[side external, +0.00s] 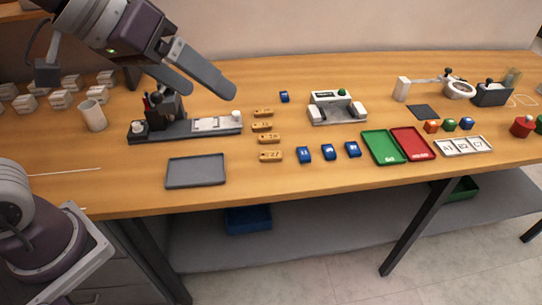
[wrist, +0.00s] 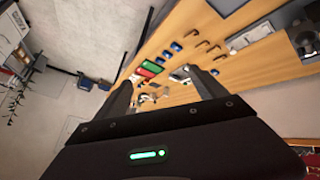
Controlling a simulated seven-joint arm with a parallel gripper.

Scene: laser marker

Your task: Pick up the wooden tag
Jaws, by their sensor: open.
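Several small wooden tags lie in a column on the table in the side view: the nearest tag (side external: 270,155), one behind it (side external: 269,138), then another (side external: 262,126) and the farthest (side external: 263,112). They have dark markings too small to read surely. In the wrist view the tags (wrist: 203,43) show small, above the finger ends. My gripper (side external: 208,93) is open and empty, raised above the table to the left of the tags and apart from them. Its two spread fingers also show in the wrist view (wrist: 158,77).
A dark fixture with a rail (side external: 186,131) stands left of the tags, with a grey tray (side external: 196,172) in front. Blue tags (side external: 303,153) and a white device (side external: 337,112) lie right, then green (side external: 382,148) and red trays (side external: 413,146). A cup (side external: 93,115) stands left.

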